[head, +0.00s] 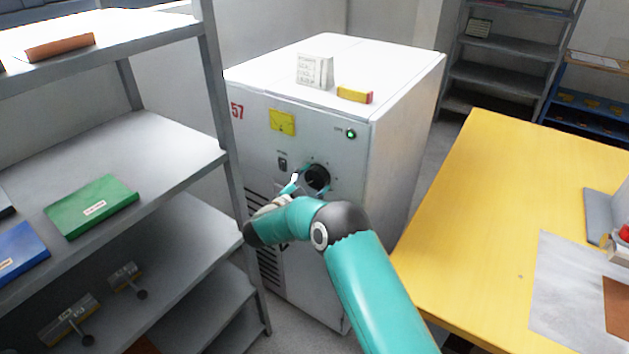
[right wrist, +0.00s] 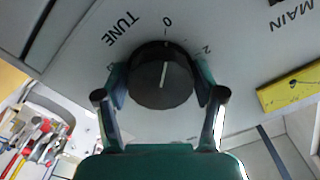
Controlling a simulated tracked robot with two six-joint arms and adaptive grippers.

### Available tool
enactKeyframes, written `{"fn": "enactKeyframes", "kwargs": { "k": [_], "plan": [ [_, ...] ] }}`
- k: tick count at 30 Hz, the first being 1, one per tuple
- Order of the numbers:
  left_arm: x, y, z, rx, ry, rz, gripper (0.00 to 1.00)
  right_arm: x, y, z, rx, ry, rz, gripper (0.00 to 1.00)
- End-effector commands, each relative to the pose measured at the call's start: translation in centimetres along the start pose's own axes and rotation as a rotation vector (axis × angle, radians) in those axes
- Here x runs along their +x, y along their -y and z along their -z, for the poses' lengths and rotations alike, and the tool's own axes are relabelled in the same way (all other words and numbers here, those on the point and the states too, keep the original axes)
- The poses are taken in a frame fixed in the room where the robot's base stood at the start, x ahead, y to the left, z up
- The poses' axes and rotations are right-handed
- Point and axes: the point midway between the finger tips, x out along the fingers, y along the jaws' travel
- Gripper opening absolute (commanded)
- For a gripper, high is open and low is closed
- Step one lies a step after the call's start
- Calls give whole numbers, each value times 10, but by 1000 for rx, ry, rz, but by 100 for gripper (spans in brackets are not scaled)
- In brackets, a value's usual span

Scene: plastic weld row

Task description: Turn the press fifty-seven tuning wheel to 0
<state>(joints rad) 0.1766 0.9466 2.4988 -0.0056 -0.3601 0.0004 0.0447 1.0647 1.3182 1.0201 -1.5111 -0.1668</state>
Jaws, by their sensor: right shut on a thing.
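The press fifty-seven (head: 300,120) is a white cabinet with a red 57 on its front. Its tuning wheel (head: 317,177) is a round black knob on that front face. In the right wrist view the tuning wheel (right wrist: 162,92) carries a white line that runs roughly toward the 0 mark (right wrist: 167,22); a 2 stands beside it. My right gripper (head: 296,184) is at the knob, and in the wrist view its fingers (right wrist: 161,98) are shut on the knob from both sides. My left gripper is not in view.
A grey shelf (head: 130,140) with boxes and folders stands left of the press. A yellow table (head: 480,200) stands to the right. A green lamp (head: 350,134), a yellow label (head: 282,121) and a small switch (head: 282,163) are on the press front.

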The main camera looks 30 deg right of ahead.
Motion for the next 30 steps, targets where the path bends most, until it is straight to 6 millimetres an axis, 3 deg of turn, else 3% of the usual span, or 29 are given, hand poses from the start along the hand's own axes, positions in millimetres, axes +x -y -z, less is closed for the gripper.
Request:
{"fn": "enactKeyframes", "kwargs": {
  "k": [11, 12, 15, 25, 30],
  "plan": [
    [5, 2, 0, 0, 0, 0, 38, 0, 2, 1, -64, -1, 4, 34],
    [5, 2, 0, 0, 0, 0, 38, 0, 2, 1, -64, -1, 4, 75],
    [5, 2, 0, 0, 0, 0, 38, 0, 2, 1, -64, -1, 4, 92],
    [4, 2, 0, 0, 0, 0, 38, -1, 1, 0, -64, 0, 2, 92],
    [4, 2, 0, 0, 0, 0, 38, -11, 2, -1, -65, 2, 4, 92]
  ]
}}
